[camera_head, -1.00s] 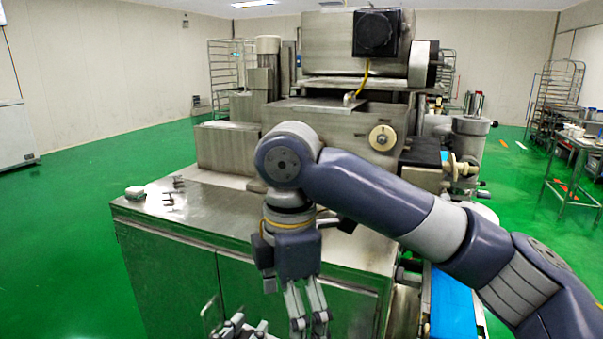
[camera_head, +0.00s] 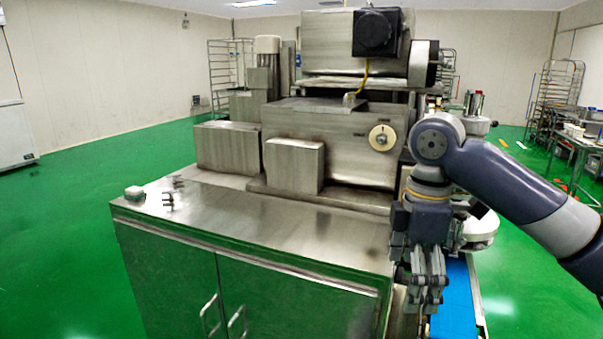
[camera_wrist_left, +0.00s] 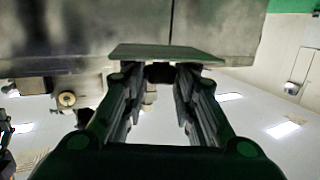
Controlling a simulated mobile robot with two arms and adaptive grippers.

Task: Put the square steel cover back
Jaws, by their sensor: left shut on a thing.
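My left gripper (camera_wrist_left: 160,72) shows only in the left wrist view, its fingers reaching to a flat grey-green plate. It is shut on this plate, likely the square steel cover (camera_wrist_left: 165,53), seen nearly edge-on across the fingertips. The head view shows neither the left gripper nor the held plate. My right gripper (camera_head: 425,295) hangs fingers-down at the right end of the steel cabinet, beside the blue belt. Its fingers look slightly apart and empty. The encrusting machine (camera_head: 335,150) stands behind the cabinet top, with a round dial on its front.
The steel cabinet top (camera_head: 230,215) is mostly clear, with small fittings (camera_head: 170,193) at its left end. A steel box (camera_head: 294,166) stands before the machine body. The blue belt (camera_head: 455,300) runs at the right. Green floor lies on both sides.

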